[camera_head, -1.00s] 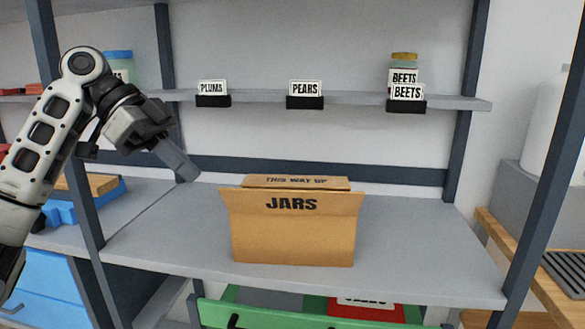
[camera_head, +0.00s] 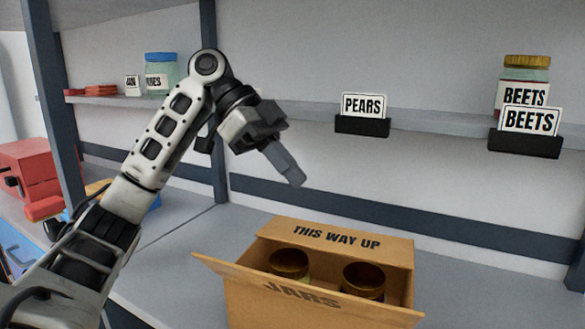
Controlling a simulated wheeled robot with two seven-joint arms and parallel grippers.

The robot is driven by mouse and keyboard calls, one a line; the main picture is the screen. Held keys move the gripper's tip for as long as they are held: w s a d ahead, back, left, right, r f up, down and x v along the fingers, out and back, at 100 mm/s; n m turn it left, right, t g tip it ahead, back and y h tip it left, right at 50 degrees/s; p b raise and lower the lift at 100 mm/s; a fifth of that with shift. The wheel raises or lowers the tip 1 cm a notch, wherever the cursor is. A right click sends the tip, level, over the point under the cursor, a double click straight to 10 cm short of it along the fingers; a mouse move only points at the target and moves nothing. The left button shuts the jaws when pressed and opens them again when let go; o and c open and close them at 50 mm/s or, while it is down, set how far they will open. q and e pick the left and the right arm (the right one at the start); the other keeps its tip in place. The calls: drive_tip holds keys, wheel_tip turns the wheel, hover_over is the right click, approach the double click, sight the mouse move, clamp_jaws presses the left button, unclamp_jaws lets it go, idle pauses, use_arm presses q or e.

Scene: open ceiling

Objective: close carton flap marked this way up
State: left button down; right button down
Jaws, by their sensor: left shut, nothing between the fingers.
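The cardboard carton (camera_head: 240,299) stands open on the grey shelf, low in the head view. Its back flap marked THIS WAY UP (camera_head: 334,239) stands raised at the far side. Its front flap marked JARS (camera_head: 302,296) tilts outward toward me. Two jars with dark gold lids (camera_head: 289,263) sit inside the carton. My left gripper (camera_head: 292,175) is shut and empty, in the air above and a little left of the THIS WAY UP flap, touching nothing. My right gripper is not in view.
An upper shelf holds a PEARS label holder (camera_head: 362,114), a BEETS label holder (camera_head: 527,131) with a jar (camera_head: 524,75) behind it, and a blue-lidded jar (camera_head: 160,72). A dark upright post (camera_head: 214,140) stands behind my arm. A red box (camera_head: 38,170) sits at far left.

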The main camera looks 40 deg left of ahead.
sight(334, 250)
use_arm(q)
drive_tip(key=x, duration=0.6)
drive_tip(key=shift+f+b, duration=0.15)
drive_tip(key=shift+b, duration=0.15)
wheel_tip(334, 250, down, 3)
drive_tip(key=shift+d+f+b, duration=0.2)
drive_tip(key=shift+b, duration=0.3)
drive_tip(key=shift+f, duration=0.3)
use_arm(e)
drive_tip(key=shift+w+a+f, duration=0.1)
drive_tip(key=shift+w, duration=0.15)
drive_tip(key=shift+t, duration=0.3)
